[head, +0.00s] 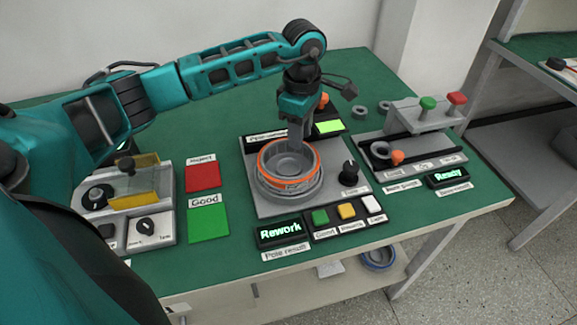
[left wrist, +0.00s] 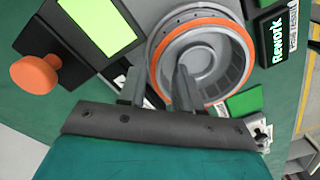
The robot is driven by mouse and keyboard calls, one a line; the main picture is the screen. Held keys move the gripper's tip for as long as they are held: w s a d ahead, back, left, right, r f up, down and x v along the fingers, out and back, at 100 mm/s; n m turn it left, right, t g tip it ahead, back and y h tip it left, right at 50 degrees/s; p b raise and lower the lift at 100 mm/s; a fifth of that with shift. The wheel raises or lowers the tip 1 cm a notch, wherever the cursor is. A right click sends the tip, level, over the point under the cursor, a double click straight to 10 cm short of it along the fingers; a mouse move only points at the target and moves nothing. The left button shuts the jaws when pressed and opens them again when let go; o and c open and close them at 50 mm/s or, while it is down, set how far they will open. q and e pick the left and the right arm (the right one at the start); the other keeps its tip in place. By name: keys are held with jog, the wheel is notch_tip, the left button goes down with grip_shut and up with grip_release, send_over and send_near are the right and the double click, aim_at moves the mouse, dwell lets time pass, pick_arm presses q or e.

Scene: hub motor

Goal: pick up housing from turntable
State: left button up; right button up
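The housing (head: 290,188) is a round grey shell with an orange ring around its rim, resting on the grey turntable unit (head: 243,172). My left gripper (head: 299,145) points down at the housing's far side. In the left wrist view the gripper (left wrist: 160,82) is open. One finger reaches over the inside of the housing (left wrist: 215,50) and the other is outside its rim, with the wall between them. I cannot tell whether either finger touches the wall. My right gripper is not in view.
A red Reject pad (head: 203,176) and a green Good pad (head: 208,223) lie left of the turntable. A lit Rework display (head: 281,230) and coloured buttons stand in front. A grey fixture (head: 425,118) with green and red knobs stands at right. An orange knob (left wrist: 35,72) is near the gripper.

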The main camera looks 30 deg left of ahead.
pick_arm(q)
jog(key=shift+f, duration=0.85)
jog(key=shift+c, duration=0.3)
grip_shut()
jog(key=shift+r, duration=0.1)
